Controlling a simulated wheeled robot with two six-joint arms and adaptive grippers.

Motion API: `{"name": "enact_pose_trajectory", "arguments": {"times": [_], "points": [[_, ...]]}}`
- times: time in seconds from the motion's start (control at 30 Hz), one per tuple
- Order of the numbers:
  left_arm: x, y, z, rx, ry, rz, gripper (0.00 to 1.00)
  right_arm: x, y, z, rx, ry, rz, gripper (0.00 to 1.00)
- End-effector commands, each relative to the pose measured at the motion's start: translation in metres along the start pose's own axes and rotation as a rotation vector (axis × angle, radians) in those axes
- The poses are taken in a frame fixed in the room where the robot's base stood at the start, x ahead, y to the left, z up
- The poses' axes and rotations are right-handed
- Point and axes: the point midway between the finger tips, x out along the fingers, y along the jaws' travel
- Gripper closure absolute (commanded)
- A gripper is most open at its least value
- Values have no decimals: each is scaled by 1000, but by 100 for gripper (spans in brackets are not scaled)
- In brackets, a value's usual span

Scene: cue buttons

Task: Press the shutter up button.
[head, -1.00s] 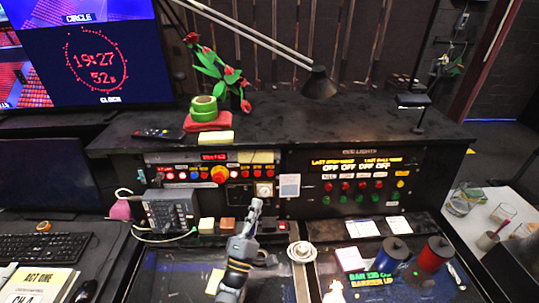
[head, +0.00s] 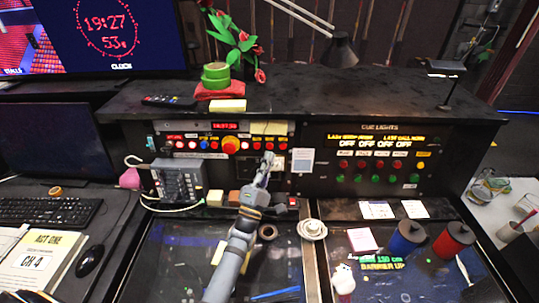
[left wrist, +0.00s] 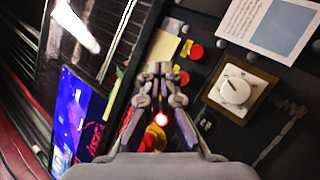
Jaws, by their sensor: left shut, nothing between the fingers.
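The button panel (head: 165,156) stands at the back left of the desk, with a row of small red and blue buttons and a large red knob (head: 231,145) on yellow. The labels are too small to read, so I cannot tell which button is shutter up. My left gripper (head: 268,156) is shut and empty, in front of the panel's right part, just below the right-hand red buttons (head: 270,145). In the left wrist view, two red buttons (left wrist: 196,52) lie beside the fingertips (left wrist: 154,70), and a lit red one (left wrist: 160,118) shows near the fingers. Contact cannot be told. My right gripper is out of view.
A white rotary dial (left wrist: 235,91) sits close beside the fingers. The cue lights panel (head: 375,160) is to the right.

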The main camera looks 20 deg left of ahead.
Motion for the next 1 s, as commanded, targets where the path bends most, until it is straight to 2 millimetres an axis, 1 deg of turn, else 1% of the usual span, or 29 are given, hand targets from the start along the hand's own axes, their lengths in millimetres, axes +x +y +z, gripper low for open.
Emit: {"name": "enact_pose_trajectory", "arguments": {"times": [0.03, 0.2, 0.33, 1.0], "points": [[2, -7, -4, 1, -1, 1, 100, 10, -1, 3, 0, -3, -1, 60], [15, -14, -12, 1, -1, 0, 100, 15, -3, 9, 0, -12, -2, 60], [20, -16, -15, 0, 0, -1, 100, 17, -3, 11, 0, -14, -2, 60], [21, -16, -15, 0, 0, -1, 100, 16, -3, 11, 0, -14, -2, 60]]}}
